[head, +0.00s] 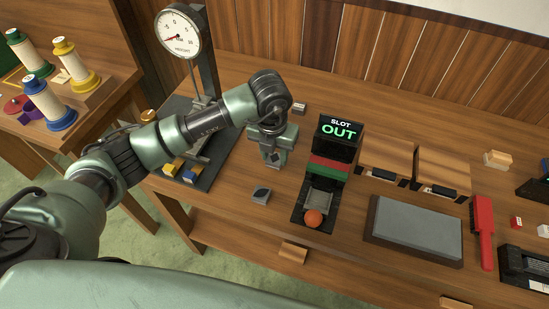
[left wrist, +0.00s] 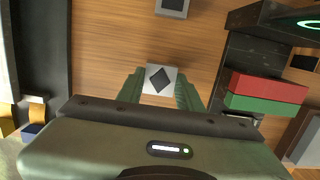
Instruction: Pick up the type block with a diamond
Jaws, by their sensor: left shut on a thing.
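My left gripper (head: 273,158) is shut on a small grey type block (head: 274,159), just above or at the table, left of the slot machine. In the left wrist view the block (left wrist: 160,79) sits between the two green fingers (left wrist: 161,88), its pale top face showing a dark diamond. Whether its underside touches the table is hidden. Another grey block (head: 261,194) with a dark mark lies on the table nearer to me. A further small block (head: 299,108) lies farther back. My right gripper is in neither view.
The black slot machine (head: 338,140) reads "SLOT OUT", with red and green bars and an orange ball (head: 313,217). A dial scale (head: 183,32) stands at left. A grey slab (head: 416,228), wooden boxes (head: 386,160) and a red brush (head: 482,230) are at right.

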